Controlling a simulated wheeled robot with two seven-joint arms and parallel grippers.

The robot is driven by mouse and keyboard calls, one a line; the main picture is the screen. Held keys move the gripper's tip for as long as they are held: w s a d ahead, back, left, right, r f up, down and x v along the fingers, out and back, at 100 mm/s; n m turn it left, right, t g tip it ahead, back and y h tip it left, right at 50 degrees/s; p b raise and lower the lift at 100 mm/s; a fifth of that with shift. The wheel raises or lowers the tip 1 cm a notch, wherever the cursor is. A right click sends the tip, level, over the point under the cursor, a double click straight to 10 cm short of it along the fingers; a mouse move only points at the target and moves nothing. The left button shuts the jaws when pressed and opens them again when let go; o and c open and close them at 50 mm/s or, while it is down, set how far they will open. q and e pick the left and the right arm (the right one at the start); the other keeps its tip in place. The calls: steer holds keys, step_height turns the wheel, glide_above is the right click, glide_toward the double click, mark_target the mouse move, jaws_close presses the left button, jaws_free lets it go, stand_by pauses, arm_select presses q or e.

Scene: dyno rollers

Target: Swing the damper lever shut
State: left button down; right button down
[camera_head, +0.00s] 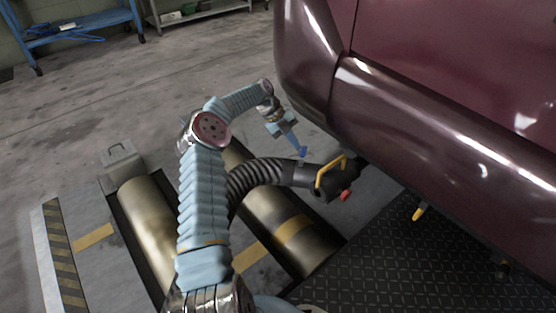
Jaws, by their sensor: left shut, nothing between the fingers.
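The damper lever is a yellow bar (330,172) on a dark nozzle (338,183) at the end of a black corrugated hose (262,174). The nozzle lies under the edge of the dark red car and has a red knob (346,195) on its near side. My left arm comes up from the bottom of the head view and bends over the hose. My left gripper (302,152) is shut and empty, pointing down just to the left of the lever, apart from it as far as I can tell. My right gripper is not in view.
The car body (440,110) fills the upper right. Metal rollers (290,232) lie in the floor below the hose. A dark tread plate (400,265) covers the lower right. A blue cart (80,28) stands far left.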

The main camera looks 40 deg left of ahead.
arm_select(q)
steer(key=shift+w+d, duration=0.2)
steer(key=shift+d, duration=0.05)
steer(key=p+v, duration=0.5)
steer(key=v, duration=0.9)
steer(key=shift+s+a, duration=0.15)
steer(key=shift+r, duration=0.1)
